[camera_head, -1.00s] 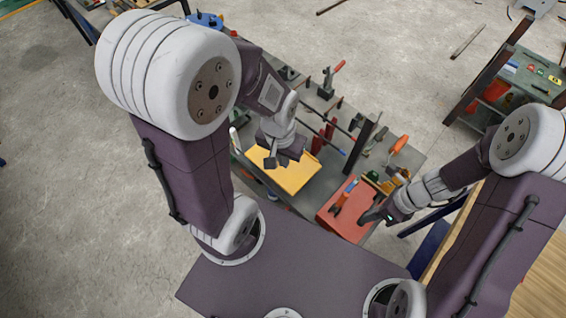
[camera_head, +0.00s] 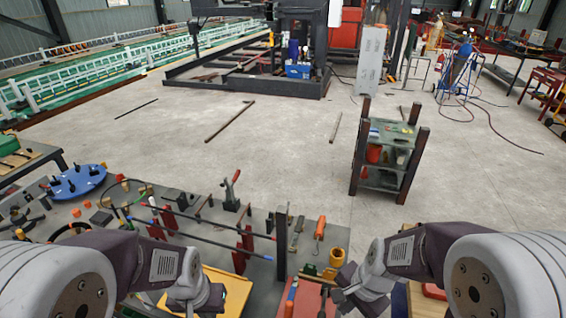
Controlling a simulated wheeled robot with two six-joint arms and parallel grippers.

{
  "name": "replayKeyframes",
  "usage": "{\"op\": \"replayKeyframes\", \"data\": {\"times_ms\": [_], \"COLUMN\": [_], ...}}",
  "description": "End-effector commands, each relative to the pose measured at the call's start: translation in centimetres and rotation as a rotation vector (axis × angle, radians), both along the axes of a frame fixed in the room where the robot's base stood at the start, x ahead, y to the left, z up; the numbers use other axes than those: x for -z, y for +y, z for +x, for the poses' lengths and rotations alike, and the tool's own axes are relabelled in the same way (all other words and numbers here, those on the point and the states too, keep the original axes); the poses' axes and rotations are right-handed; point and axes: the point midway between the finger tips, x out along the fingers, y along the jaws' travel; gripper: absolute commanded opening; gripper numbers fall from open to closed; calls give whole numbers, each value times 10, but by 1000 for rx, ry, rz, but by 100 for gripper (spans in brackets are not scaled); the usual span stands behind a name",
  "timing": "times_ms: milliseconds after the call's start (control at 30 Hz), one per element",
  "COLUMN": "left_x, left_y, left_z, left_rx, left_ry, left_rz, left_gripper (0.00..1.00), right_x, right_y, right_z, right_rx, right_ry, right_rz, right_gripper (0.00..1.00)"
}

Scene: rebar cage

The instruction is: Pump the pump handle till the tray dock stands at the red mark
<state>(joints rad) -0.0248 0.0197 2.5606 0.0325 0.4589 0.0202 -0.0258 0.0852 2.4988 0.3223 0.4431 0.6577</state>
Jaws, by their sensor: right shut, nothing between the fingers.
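My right gripper (camera_head: 345,293) is at the lower middle of the view, shut and empty, above or beside a red box-like surface (camera_head: 308,300). My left gripper (camera_head: 208,303) is at the bottom edge over a yellow tray-like panel (camera_head: 232,284); its fingers are partly cut off, so I cannot tell if it is open. A lever with a red grip (camera_head: 233,181) stands upright on the grey bench, away from both grippers. I cannot tell whether it is the pump handle. I cannot make out the tray dock or its red mark for certain.
The grey bench (camera_head: 190,228) holds rods in red stands, a dark upright post (camera_head: 281,245), an orange-handled tool (camera_head: 320,228) and a blue round holder (camera_head: 77,181). A shelf rack (camera_head: 388,152) stands on the floor beyond. Open concrete floor lies behind the bench.

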Motion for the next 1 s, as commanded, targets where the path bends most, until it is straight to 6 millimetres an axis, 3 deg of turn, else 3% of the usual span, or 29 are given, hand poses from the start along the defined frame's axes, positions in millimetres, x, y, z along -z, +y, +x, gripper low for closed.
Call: {"op": "replayKeyframes", "data": {"times_ms": [33, 133, 200, 300, 1000], "left_x": [8, 2, 2, 2, 2], "left_y": [0, 0, 0, 0, 0], "left_z": [0, 0, 0, 1, 0], "left_rx": [0, 0, 0, 0, 0], "left_ry": [-1, -2, -2, -2, -1], "left_rz": [0, 0, 0, 0, 0], "left_gripper": [0, 0, 0, 0, 0], "right_x": [3, -1, 1, 1, 1], "right_y": [-8, -23, -29, -31, -30], "right_z": [-6, -19, -24, -25, -24], "right_rx": [-185, -541, -716, -846, -880], "right_ry": [-34, -44, -36, -41, -45], "right_rz": [-58, -159, -196, -217, -219], "right_gripper": [0, 0, 0, 0, 0]}}
